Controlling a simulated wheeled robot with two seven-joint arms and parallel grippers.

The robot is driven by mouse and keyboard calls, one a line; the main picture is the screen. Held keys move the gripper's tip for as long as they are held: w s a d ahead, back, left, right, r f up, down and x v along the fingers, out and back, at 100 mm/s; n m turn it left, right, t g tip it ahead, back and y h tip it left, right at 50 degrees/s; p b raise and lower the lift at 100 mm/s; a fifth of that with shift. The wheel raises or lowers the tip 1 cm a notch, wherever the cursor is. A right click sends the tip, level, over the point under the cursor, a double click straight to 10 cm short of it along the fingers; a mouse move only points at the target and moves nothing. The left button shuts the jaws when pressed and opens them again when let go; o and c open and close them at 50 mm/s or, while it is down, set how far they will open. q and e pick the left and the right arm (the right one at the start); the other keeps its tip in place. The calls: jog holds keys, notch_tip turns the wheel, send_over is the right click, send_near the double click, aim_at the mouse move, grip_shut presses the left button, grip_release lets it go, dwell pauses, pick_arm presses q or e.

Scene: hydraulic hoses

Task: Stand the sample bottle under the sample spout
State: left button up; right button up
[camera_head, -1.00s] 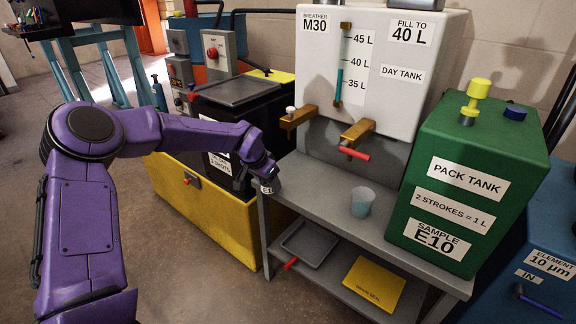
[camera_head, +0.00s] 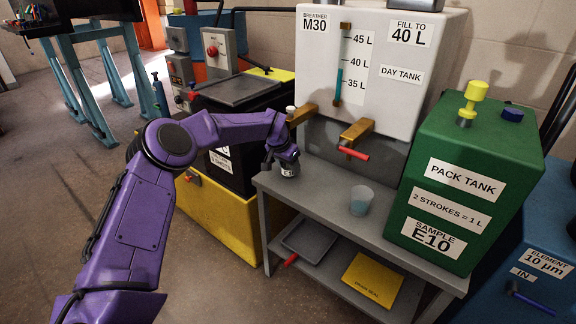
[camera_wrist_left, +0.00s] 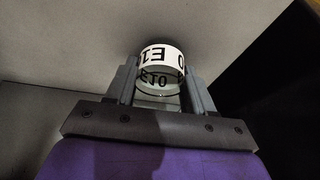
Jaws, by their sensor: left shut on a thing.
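The sample bottle (camera_wrist_left: 162,72) is a small clear bottle with a white band lettered E10. My left gripper (camera_head: 285,157) is shut on it, with one finger on either side in the left wrist view. In the head view the bottle (camera_head: 289,171) is mostly hidden by the gripper, near the left end of the grey bench top (camera_head: 322,183). I cannot tell whether its base touches the bench. A brass spout with a white knob (camera_head: 302,114) sticks out of the day tank above the bottle. A second brass spout (camera_head: 357,132) has a red handle. My right gripper is out of view.
A clear cup (camera_head: 361,200) stands on the bench below the red-handled spout. The green pack tank (camera_head: 482,150) stands at the right. A black and yellow unit (camera_head: 225,215) is left of the bench. A grey tray (camera_head: 308,240) and yellow sheet (camera_head: 372,280) lie on the lower shelf.

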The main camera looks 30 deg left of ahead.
pick_arm(q)
jog(key=o, duration=1)
